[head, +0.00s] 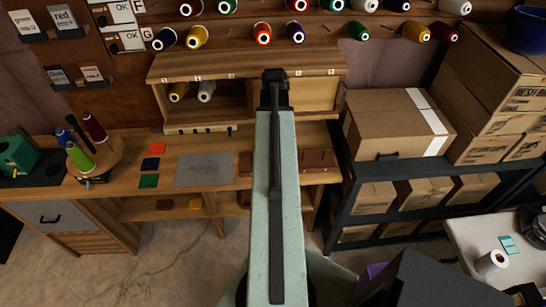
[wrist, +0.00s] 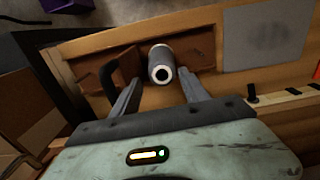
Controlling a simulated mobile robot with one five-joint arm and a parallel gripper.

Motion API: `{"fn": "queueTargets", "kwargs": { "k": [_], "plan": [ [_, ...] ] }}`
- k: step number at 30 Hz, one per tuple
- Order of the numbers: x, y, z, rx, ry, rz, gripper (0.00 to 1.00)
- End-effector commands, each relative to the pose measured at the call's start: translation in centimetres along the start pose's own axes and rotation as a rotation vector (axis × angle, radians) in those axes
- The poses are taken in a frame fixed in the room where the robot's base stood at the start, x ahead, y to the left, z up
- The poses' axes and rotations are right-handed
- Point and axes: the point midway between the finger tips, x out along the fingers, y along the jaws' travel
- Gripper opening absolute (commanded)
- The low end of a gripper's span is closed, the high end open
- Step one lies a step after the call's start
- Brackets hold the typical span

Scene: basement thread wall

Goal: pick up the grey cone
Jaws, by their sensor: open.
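In the wrist view a grey cone (wrist: 160,56) shows its pale end and dark centre hole toward the camera, over the wooden bench with brown patches behind it. My gripper (wrist: 161,82) is open, with one finger on each side of the cone. I see gaps between the cone and both fingers; whether it is within their depth I cannot tell. In the head view my arm hides this spot, and the fingers do not show.
A grey mat (head: 205,169) and small coloured squares lie on the bench (head: 118,182). A stand with a green and a dark red cone (head: 94,127) is at left. Cardboard boxes (head: 397,122) fill the black rack at right. Several cones hang on the wall above.

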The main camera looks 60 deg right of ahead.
Motion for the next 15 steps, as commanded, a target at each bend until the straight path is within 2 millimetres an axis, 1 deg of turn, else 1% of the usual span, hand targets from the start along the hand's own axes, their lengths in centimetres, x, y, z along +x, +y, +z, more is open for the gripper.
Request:
{"fn": "queueTargets", "kwargs": {
  "k": [1, 7, 9, 15],
  "plan": [
    [1.1, -0.1, -0.1, 0.000, 0.000, 0.000, 0.53],
    [4.6, -0.3, -0.2, 0.000, 0.000, 0.000, 0.53],
    [5.1, -0.2, -0.2, 0.000, 0.000, 0.000, 0.53],
    [4.7, -0.2, -0.2, 0.001, 0.000, 0.000, 0.53]
  ]
}}
